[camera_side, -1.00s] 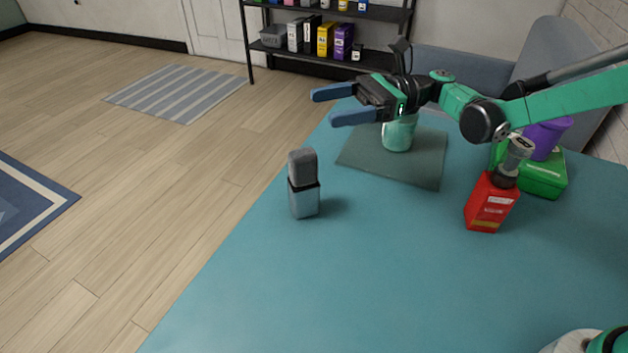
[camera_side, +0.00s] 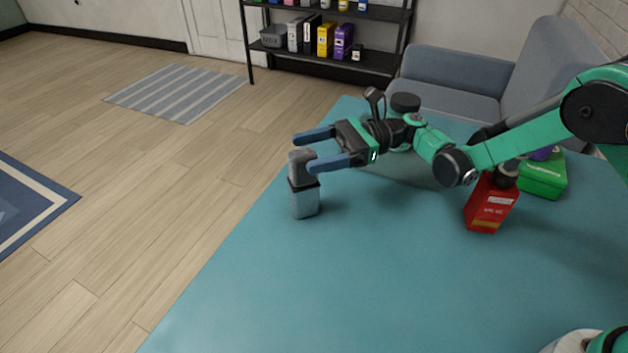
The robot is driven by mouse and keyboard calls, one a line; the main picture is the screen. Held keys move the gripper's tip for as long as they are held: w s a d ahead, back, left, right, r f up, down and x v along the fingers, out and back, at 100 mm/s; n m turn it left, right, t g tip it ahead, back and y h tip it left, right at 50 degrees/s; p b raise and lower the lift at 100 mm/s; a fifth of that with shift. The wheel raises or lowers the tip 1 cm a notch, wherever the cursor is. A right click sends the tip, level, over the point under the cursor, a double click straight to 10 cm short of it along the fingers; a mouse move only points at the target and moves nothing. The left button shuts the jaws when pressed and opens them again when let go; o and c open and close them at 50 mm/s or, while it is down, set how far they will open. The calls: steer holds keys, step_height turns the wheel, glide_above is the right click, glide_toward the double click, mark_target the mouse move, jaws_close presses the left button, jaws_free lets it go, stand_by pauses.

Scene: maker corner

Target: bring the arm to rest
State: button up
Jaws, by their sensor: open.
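My gripper (camera_side: 303,152) is open, and its two blue fingers point left above the teal table (camera_side: 300,290). In the picture the fingers lie over the top of a grey-capped, pale blue container (camera_side: 304,202), which stands upright. The cap shows between the fingers, and the nearer finger covers part of it. I cannot tell whether they touch or the gripper is only in line with it. My arm reaches in from the right.
A red box (camera_side: 491,208) stands right of the middle, with a dark-topped item at its top. A green box (camera_side: 543,180) lies behind it, with a purple item mostly hidden. The table's front is clear. A sofa (camera_side: 455,75) stands behind.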

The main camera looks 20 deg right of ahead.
steer(key=shift+a, duration=1)
steer(key=shift+r, duration=1.05)
